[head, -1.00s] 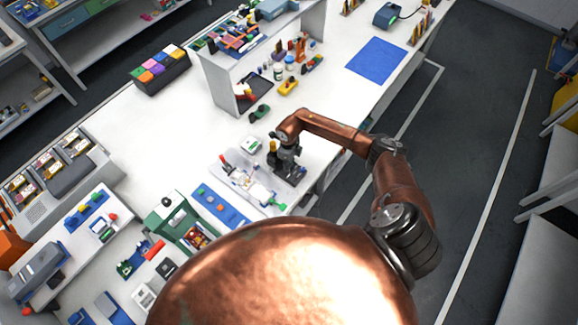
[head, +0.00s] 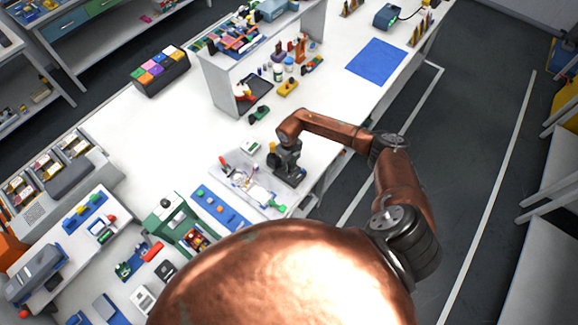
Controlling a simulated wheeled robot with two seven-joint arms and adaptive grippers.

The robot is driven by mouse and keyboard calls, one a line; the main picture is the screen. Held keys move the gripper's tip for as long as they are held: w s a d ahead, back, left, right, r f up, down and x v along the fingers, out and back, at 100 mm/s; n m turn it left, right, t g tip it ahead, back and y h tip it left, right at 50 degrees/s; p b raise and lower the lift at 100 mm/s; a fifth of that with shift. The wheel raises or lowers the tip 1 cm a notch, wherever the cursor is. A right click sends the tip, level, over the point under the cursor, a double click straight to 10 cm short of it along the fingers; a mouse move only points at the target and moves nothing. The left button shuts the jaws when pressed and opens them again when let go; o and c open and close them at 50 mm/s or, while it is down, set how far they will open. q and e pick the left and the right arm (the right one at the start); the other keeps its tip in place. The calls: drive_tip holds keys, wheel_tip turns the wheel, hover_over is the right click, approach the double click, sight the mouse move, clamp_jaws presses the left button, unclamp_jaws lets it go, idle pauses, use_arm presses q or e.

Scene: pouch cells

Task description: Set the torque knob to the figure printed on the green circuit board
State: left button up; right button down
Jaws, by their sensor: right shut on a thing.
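My right gripper (head: 287,180) points down at the right edge of a pale tray (head: 222,163) on the white bench. It is shut, apparently on the torque knob, which is hidden beneath the fingers. A yellow-topped upright thing (head: 272,148) stands close to the gripper's left side. A small green and white piece (head: 250,147) lies behind the tray, and a dark green piece (head: 259,114) lies farther back. I cannot tell which green item is the circuit board, and no printed figure is readable. My left gripper is out of view.
A shelf unit (head: 222,85) stands behind. A blue mat (head: 376,61) lies at the back right. The bench's middle left is clear.

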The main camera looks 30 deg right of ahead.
drive_tip(key=c, duration=1.7)
unclamp_jaws()
wheel_tip(320, 180, up, 12)
drive_tip(key=shift+r, duration=0.1)
